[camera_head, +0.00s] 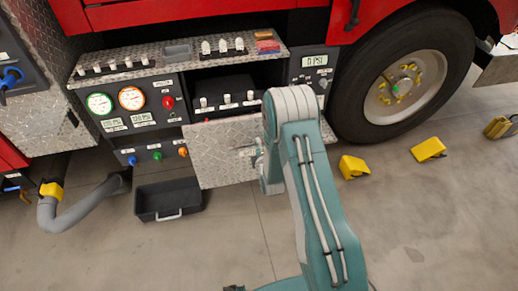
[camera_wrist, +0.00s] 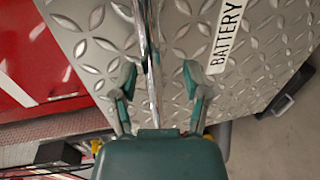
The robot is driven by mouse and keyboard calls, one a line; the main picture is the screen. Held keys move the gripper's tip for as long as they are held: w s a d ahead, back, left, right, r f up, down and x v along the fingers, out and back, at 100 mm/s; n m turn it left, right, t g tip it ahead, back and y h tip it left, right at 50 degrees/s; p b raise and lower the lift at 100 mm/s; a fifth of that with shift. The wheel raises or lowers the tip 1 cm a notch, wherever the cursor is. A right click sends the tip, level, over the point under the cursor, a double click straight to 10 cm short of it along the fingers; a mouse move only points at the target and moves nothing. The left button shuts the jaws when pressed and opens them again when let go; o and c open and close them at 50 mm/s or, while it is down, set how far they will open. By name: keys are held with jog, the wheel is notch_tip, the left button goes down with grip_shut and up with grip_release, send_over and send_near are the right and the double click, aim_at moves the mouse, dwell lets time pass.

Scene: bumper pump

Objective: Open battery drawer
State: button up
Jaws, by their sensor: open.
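The battery drawer front (camera_head: 218,155) is a silver diamond-plate panel low on the red truck's side. In the wrist view, the drawer front (camera_wrist: 270,50) carries a white BATTERY label (camera_wrist: 226,35). A shiny bar handle (camera_wrist: 151,60) runs up the panel in that view. My gripper (camera_wrist: 158,78) is open, with one finger on each side of the bar and a gap visible beside it. In the head view my own arm largely hides the gripper and handle. I cannot tell whether the drawer stands out from the truck.
A black bin (camera_head: 168,200) sits on the floor left of the drawer. A grey hose (camera_head: 85,203) lies farther left. Gauges and knobs fill the panel above. A large wheel (camera_head: 402,85) and yellow chocks (camera_head: 428,149) are to the right. The floor in front is mostly clear.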

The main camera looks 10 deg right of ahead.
jog(key=v, duration=1.2)
jog(key=shift+f, duration=0.1)
notch_tip(320, 180, up, 19)
jog(key=s+m+g, duration=0.1)
jog(key=m+g, duration=0.4)
jog(key=m, duration=0.4)
jog(key=s+r+m+g, duration=0.2)
jog(key=s+r+m, duration=0.2)
jog(key=s, duration=0.8)
jog(key=s+r+m+g, duration=0.3)
jog(key=s+r+m, duration=0.2)
jog(key=s+r, duration=0.3)
jog(key=s, duration=0.3)
jog(key=shift+s+a+r, duration=0.3)
jog(key=shift+s, duration=0.1)
